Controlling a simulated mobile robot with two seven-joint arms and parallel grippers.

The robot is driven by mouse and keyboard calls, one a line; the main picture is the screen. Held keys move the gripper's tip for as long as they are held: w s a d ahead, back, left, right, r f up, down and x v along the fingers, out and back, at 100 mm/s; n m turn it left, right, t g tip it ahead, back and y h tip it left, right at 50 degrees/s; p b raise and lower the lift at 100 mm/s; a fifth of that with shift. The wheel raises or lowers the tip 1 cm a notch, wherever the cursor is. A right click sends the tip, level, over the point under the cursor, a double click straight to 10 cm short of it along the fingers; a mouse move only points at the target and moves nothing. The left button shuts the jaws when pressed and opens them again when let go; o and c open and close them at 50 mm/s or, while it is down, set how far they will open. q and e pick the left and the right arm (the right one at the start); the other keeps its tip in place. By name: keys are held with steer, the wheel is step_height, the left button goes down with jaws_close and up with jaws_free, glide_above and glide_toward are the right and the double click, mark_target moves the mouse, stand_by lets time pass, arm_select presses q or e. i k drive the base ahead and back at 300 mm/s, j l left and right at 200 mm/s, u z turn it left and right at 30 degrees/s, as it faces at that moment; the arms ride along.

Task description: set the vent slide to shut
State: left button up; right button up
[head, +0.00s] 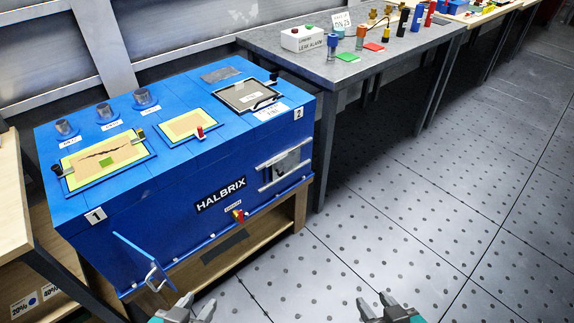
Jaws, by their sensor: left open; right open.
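A blue HALBRIX cabinet (150,209) stands at the left in the head view. On the right part of its front face is a framed opening with two pale rails, which looks like the vent slide (284,168). A grey plate and darker patches show between the rails; I cannot tell its exact setting. My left gripper (184,306) is open and empty at the bottom edge, below the cabinet front. My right gripper (392,304) is open and empty at the bottom edge, over the floor to the right. Both are apart from the slide.
A small blue flap (140,257) with a handle sticks out at the cabinet's lower left. A red and yellow knob (238,216) sits on the front. A wooden stand (286,214) carries the cabinet. A grey table (390,52) stands behind right. The perforated floor (440,205) is clear.

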mark_target(283, 166)
steer(key=i+l+u, duration=0.25)
steer(key=i+l, duration=0.15)
steer(key=l, duration=0.25)
steer(key=i+l+u, duration=0.1)
steer(key=l, duration=0.25)
steer(key=i+l+u, duration=0.1)
steer(key=i+l, duration=0.2)
steer(key=i+l+u, duration=0.1)
steer(key=l, duration=0.35)
steer(key=i+l+u, duration=0.15)
steer(key=l, duration=0.25)
steer(key=i+l+u, duration=0.1)
steer(key=l, duration=0.35)
steer(key=i+l+u, duration=0.1)
steer(key=l, duration=0.3)
steer(key=i, duration=0.1)
